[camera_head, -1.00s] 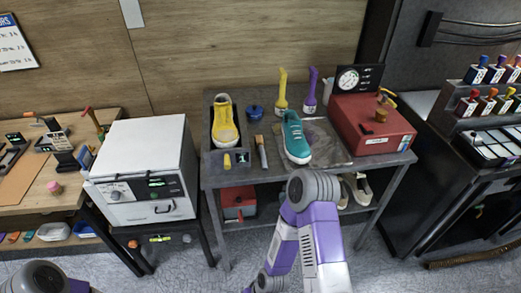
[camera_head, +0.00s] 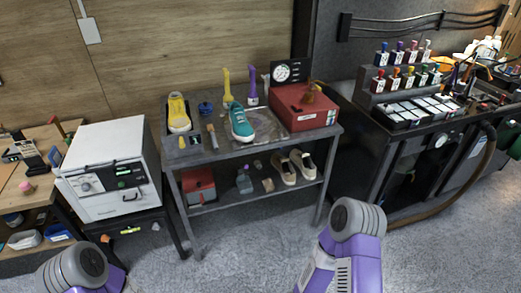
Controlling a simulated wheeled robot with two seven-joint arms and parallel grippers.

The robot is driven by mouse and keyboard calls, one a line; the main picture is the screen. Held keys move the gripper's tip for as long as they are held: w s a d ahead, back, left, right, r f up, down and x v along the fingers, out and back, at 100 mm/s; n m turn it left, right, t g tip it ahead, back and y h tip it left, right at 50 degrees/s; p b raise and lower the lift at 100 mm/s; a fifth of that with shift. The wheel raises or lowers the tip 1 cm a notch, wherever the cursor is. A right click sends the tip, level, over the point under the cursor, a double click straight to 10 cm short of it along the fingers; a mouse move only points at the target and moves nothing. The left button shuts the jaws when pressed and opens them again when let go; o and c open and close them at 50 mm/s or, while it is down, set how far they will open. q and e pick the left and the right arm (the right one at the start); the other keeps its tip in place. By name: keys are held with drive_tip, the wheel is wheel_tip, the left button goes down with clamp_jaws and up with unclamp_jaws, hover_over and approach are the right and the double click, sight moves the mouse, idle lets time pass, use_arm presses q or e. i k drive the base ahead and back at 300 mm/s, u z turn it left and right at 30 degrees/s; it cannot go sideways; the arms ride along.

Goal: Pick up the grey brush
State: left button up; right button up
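A small brush-like tool (camera_head: 212,137) with a tan upper part and a greyish lower part lies on the grey table top, between a yellow sneaker (camera_head: 179,113) and a teal sneaker (camera_head: 242,124). It is too small to tell for certain that it is the grey brush. A small tan block-like item (camera_head: 268,185) lies on the lower shelf, and I cannot tell what it is. My two arms show only as purple and grey links at the bottom edge, well in front of the table. Neither gripper is in view.
The table (camera_head: 200,153) also bears a red machine (camera_head: 300,115) with a gauge, a blue pot (camera_head: 206,108), and yellow and purple upright tools. Its shelf holds a red box (camera_head: 198,186), a bottle (camera_head: 244,182) and pale shoes (camera_head: 285,172). A white oven (camera_head: 108,165) stands left; a dark counter stands right.

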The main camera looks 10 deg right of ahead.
sight(210, 129)
drive_tip(key=z, duration=1.6)
drive_tip(key=i, duration=0.25)
drive_tip(key=u, duration=0.95)
drive_tip(key=i, duration=1.35)
drive_tip(key=u, duration=0.9)
